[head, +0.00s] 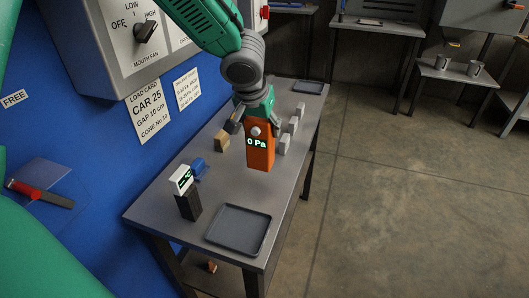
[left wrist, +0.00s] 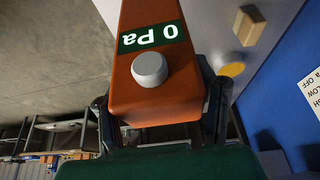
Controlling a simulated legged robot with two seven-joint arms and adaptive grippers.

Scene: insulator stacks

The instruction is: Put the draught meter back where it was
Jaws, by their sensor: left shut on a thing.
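The draught meter (head: 261,153) is an orange upright box with a round grey knob and a dark display reading "0 Pa". My left gripper (head: 254,119) is shut on its top end and holds it over the grey table (head: 165,209). Whether its lower end touches the table I cannot tell. In the left wrist view the draught meter (left wrist: 158,75) fills the middle, upside down, between the fingers of the left gripper (left wrist: 160,115). A yellow disc (left wrist: 232,70) shows on the table beside it there. My right gripper is not in view.
A dark tray (head: 239,230) lies at the table's near end, another (head: 308,87) at its far end. A black and white device (head: 187,193), a blue object (head: 199,168), a tan block (head: 221,141) and several grey blocks (head: 285,144) stand around the meter. A blue wall borders the left.

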